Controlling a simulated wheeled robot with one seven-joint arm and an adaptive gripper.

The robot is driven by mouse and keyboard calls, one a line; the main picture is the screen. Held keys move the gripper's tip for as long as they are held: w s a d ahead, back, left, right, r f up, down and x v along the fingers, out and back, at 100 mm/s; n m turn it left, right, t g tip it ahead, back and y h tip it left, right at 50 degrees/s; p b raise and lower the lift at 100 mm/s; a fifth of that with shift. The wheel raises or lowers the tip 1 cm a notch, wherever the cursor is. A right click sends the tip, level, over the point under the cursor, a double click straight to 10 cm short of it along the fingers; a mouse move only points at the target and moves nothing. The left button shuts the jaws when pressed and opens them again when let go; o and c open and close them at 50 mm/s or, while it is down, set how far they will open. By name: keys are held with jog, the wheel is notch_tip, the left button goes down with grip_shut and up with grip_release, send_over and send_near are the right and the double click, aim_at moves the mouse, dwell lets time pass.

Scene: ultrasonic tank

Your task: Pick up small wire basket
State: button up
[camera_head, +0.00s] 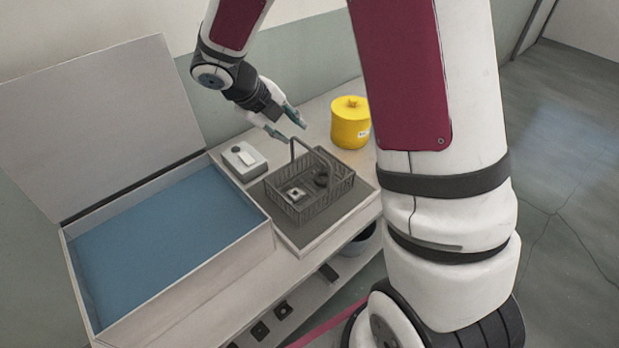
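The small wire basket (328,205) is a dark grey mesh box with a raised handle. It stands on a grey mat or tray (312,237) right of the tank. A small square part with a light centre and a dark curved part lie inside it. My gripper (295,130) is just above and behind the basket, near the top of its handle, pointing down to the right. I cannot tell whether a fingertip touches the handle.
An open tank (262,236) with blue liquid and a raised lid (100,110) stands at left. A small white box (240,160) sits between tank and basket. A yellow lidded container (350,124) stands behind right. A grey bucket (358,241) and small dark parts sit below the tabletop.

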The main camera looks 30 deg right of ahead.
aim_at(309, 148)
jog(key=p+x, duration=0.1)
jog(key=x, duration=1.1)
jog(key=shift+w+d+f, duration=0.1)
jog(key=shift+f, duration=0.2)
grip_shut()
